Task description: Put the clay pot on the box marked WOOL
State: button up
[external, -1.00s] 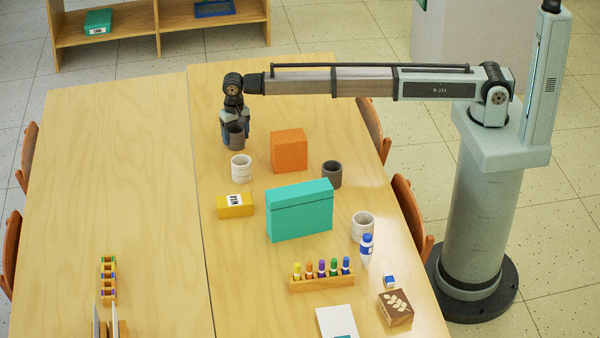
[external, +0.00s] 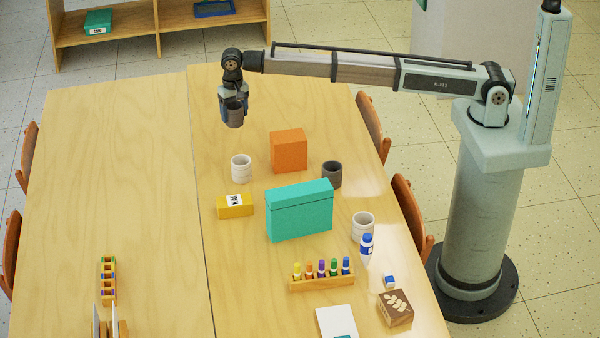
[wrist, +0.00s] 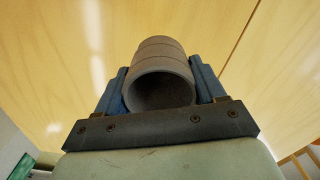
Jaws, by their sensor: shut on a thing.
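My gripper (external: 233,98) is shut on a dark grey-brown clay pot (external: 235,117) and holds it above the far part of the table. In the wrist view the pot (wrist: 158,55) sits between the two blue fingers, its open mouth towards the camera. A yellow box (external: 235,207) with a white label lies on the table, nearer the camera than the pot. A green box (external: 98,22) with a white label is on the shelf at the back left. Both labels are too small to read for certain.
An orange block (external: 289,151), a white ribbed cup (external: 241,169), a second dark pot (external: 332,175) and a teal box (external: 299,211) stand near the yellow box. A pale cup (external: 362,226) and a marker rack (external: 322,283) are nearer the camera. The table's left half is mostly clear.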

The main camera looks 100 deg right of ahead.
jog(key=shift+a+r, duration=0.15)
jog(key=shift+r, duration=0.15)
jog(key=a+r+n, duration=0.2)
jog(key=a+r, duration=0.2)
jog(key=a, duration=1.1)
jog(key=a+r+n, duration=0.2)
jog(key=a+r, duration=0.1)
jog(key=a, duration=1.1)
jog(key=s+a+r+n, duration=0.1)
jog(key=s+a+r, duration=0.35)
jog(key=a, duration=0.45)
jog(key=s+a+r+n, duration=0.1)
jog(key=s+a+r, duration=0.4)
jog(key=a, duration=0.4)
jog(key=shift+s+d+f+m, duration=0.2)
jog(key=shift+s+f+m, duration=0.65)
jog(key=shift+f, duration=0.85)
jog(key=shift+s+d+f+m, duration=0.25)
jog(key=shift+s+f+m, duration=0.65)
jog(key=shift+f, duration=0.85)
jog(key=shift+s+d+f+m, duration=0.2)
jog(key=shift+s+f+m, duration=0.35)
jog(key=shift+f+m, duration=0.9)
jog(key=shift+f+n, duration=0.3)
jog(key=shift+f, duration=0.05)
